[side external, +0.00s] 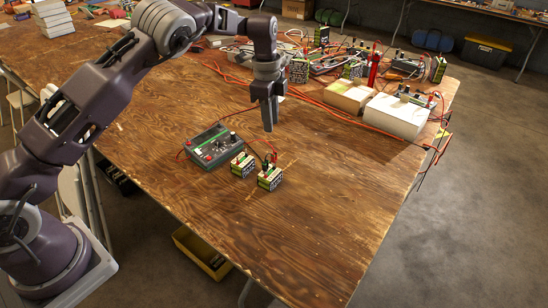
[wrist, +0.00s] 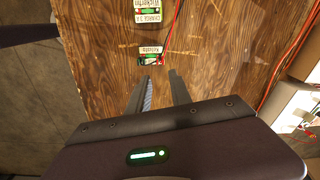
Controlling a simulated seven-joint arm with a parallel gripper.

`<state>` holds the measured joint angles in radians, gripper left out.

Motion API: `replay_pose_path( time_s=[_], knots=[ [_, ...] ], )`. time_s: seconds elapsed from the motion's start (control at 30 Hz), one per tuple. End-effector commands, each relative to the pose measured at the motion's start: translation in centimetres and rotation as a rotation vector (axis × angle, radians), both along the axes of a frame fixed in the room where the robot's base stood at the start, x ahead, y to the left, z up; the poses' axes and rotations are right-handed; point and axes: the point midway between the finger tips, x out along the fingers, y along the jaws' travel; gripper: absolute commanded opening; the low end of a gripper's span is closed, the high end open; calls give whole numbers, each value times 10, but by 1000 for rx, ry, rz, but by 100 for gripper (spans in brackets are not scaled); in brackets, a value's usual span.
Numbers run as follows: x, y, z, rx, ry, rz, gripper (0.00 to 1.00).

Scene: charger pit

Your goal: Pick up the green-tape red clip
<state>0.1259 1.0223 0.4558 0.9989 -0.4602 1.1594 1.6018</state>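My gripper (side external: 268,128) points down above the wooden table, beyond two small green-labelled batteries. In the wrist view its fingers (wrist: 160,77) are apart with bare wood between them. One battery (side external: 243,165) stands beside the grey charger; the other battery (side external: 269,178) is to its right. A small red clip (side external: 273,158) with a red lead shows at the top of the right battery, beside something dark. I cannot make out green tape on it. In the wrist view a labelled battery (wrist: 150,52) lies just beyond the fingertips, with a red lead (wrist: 172,25) running up beside it.
The grey charger (side external: 211,146) with a green stripe sits left of the batteries. Cardboard-coloured box (side external: 351,95) and white box (side external: 397,115) stand at the back right, with red cables and more batteries around them. The near right tabletop is clear.

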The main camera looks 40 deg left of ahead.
Motion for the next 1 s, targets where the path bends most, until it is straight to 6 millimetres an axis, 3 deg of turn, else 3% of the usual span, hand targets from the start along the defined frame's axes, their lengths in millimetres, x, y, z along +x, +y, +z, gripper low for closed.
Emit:
replay_pose_path(
  time_s=[0.03, 0.1, 0.6, 0.87, 1.0],
  knots=[
    [5, -3, -27, 16, 22, -76, 25],
    [8, -6, -50, 27, 38, -159, 25],
    [7, -5, -131, 35, 50, -217, 25],
    [8, -5, -136, 35, 46, -215, 25],
    [8, -5, -136, 34, 47, -215, 0]
  ],
)
